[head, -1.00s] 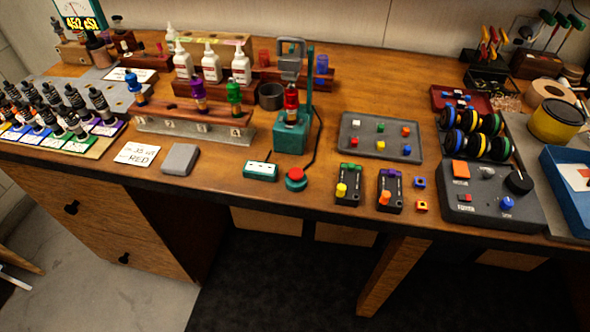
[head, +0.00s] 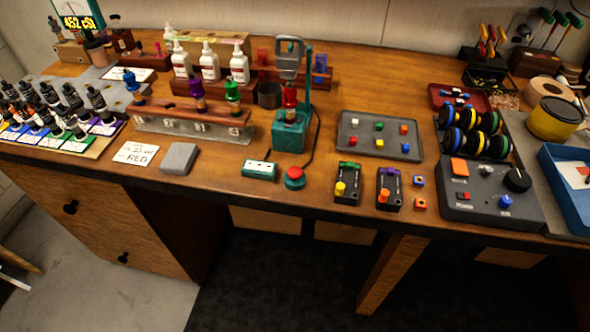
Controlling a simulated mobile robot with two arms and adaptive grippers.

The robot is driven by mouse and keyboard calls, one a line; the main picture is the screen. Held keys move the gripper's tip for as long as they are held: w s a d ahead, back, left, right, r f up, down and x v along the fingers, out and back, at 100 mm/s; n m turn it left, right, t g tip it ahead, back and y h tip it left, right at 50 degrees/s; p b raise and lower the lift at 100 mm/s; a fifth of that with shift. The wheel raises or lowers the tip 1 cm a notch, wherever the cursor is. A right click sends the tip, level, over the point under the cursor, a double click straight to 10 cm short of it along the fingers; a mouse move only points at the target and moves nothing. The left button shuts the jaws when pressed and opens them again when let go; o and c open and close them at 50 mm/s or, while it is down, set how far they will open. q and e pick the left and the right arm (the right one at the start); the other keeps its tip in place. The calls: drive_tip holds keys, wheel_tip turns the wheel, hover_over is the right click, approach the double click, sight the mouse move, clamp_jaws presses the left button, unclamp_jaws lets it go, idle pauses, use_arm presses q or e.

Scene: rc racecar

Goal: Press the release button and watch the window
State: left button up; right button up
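A round red button (head: 295,173) on a green base sits near the front edge of the bench, right of centre. Just left of it lies a small green box (head: 259,171) with a pale window strip on top; its marks are too small to read. Behind them stands a green press-like fixture (head: 291,135) with a red-topped piece (head: 289,97) in it. A dark cable runs from the fixture down toward the button. Neither gripper is in view.
A rack (head: 193,126) with coloured-top bottles stands left of the fixture. A grey tray (head: 346,143) of small cubes and two black modules (head: 348,184) stand right of the button.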

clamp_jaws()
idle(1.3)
